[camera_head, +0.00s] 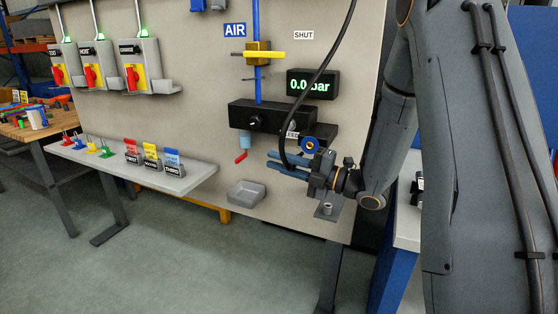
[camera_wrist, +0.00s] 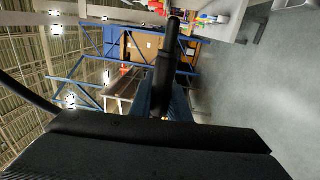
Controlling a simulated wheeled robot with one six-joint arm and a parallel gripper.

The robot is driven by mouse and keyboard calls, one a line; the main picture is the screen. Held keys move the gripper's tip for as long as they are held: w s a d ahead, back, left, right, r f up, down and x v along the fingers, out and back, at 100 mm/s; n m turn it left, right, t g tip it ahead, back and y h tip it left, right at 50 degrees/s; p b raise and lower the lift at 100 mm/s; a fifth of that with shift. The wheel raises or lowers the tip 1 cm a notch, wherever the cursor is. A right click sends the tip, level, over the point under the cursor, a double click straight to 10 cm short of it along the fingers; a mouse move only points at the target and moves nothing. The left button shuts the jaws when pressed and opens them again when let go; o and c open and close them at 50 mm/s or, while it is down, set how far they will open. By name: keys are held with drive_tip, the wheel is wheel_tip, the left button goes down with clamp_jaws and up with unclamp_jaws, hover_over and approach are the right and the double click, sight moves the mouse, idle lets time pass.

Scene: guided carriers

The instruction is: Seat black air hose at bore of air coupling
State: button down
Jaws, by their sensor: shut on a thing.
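The black air hose (camera_head: 322,68) hangs from above the panel and curves down to my gripper (camera_head: 274,160). My gripper is shut on it near its end, fingers pointing left. In the wrist view the hose's dark end piece (camera_wrist: 166,62) stands out past the fingers (camera_wrist: 162,102). What I take for the air coupling, a blue ring with a brass-coloured centre (camera_head: 310,144), sits below the FEED label, just right of and above the fingers. The hose end appears apart from it; its exact gap and the bore are unclear. The coupling is not visible in the wrist view.
A black manifold (camera_head: 270,117) with a red-handled drain (camera_head: 241,156) is on the panel. Above are a yellow valve handle (camera_head: 264,54) and a display (camera_head: 312,84) reading 0.0 bar. A small grey tray (camera_head: 247,194) and a bracket fitting (camera_head: 326,208) are below.

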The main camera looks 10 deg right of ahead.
drive_tip(key=shift+w+d+b, duration=0.65)
drive_tip(key=shift+w+d, duration=0.1)
drive_tip(key=shift+w, duration=0.25)
drive_tip(key=shift+w+d+b, duration=0.6)
drive_tip(key=shift+w+d, duration=0.15)
drive_tip(key=shift+w, duration=0.2)
drive_tip(key=shift+w+d+b, duration=0.5)
drive_tip(key=shift+w+b, duration=0.1)
drive_tip(key=shift+w, duration=0.05)
drive_tip(key=shift+w+d+b, duration=0.45)
drive_tip(key=shift+w+b, duration=0.15)
drive_tip(key=shift+w, duration=0.05)
idle(1.8)
drive_tip(key=c, duration=1.6)
unclamp_jaws()
drive_tip(key=shift+c, duration=0.2)
drive_tip(key=shift+o, duration=0.3)
drive_tip(key=shift+d, duration=0.1)
drive_tip(key=b+v, duration=0.2)
drive_tip(key=v, duration=0.5)
drive_tip(key=shift+s+d, duration=0.2)
drive_tip(key=shift+f, duration=0.1)
